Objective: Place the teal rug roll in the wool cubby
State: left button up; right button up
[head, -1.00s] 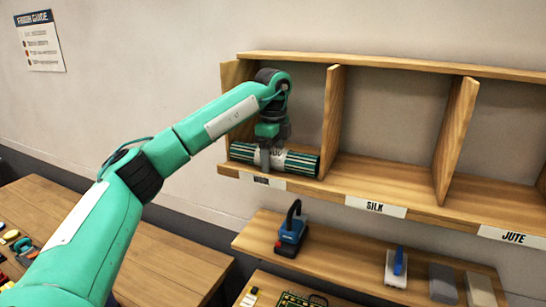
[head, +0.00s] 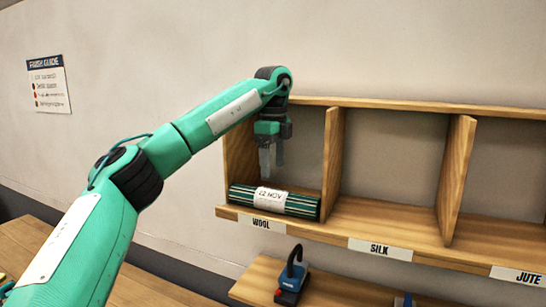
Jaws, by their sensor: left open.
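My right gripper is out of view.
The silk cubby (head: 386,214) and jute cubby (head: 500,238) to the right look empty. A wooden divider (head: 332,160) stands right of the gripper. A lower shelf holds a blue tool (head: 291,281). A paper guide (head: 48,84) hangs on the wall.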

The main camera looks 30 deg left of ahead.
pick_arm(q)
jog(key=shift+r, duration=0.95)
